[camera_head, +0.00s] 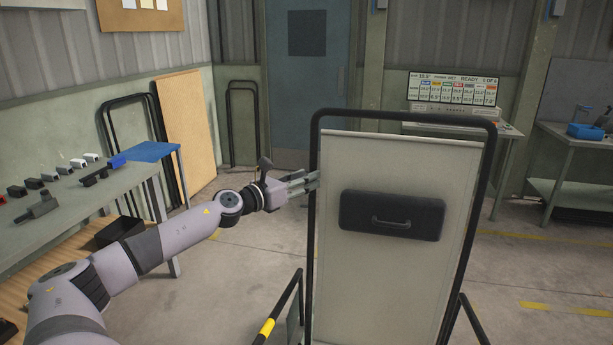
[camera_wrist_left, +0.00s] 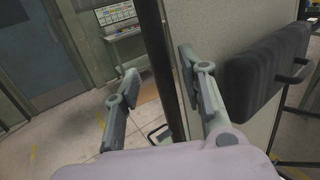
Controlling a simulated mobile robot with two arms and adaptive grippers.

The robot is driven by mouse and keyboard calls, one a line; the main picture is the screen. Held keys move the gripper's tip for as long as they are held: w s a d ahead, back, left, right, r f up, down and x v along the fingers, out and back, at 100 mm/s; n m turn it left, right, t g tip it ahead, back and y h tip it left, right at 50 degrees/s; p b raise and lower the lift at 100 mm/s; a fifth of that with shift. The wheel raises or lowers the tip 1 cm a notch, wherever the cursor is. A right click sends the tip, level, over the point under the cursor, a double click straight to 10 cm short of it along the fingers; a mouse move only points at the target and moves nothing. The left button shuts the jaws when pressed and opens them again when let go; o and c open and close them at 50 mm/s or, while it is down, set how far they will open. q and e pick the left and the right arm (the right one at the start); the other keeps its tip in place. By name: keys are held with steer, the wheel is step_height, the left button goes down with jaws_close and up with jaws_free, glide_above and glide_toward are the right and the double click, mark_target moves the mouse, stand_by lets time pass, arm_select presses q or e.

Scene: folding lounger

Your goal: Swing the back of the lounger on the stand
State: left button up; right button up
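The lounger's back stands upright in the head view, a beige panel (camera_head: 390,275) inside a black tube frame (camera_head: 405,114). A dark pad (camera_head: 360,205) with a handle is fixed to its upper part. My left gripper (camera_head: 308,183) is at the frame's left tube. In the left wrist view, the gripper (camera_wrist_left: 160,75) is open, with the black tube (camera_wrist_left: 158,50) seen between its fingers. The tube appears close to the right finger; contact is unclear. The pad (camera_wrist_left: 262,75) shows at the right. My right gripper is not in view.
Black side rails of the lounger, one with a yellow band (camera_head: 267,327), flank the back's lower part. A workbench (camera_head: 80,205) with small parts stands left. A display board (camera_head: 453,88) stands on a table behind. Open floor (camera_head: 235,255) lies left of the lounger.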

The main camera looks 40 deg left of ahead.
arm_select(q)
steer(key=shift+w+d, duration=0.15)
steer(key=shift+w, duration=0.3)
steer(key=shift+c, duration=0.4)
jaws_close()
stand_by(0.4)
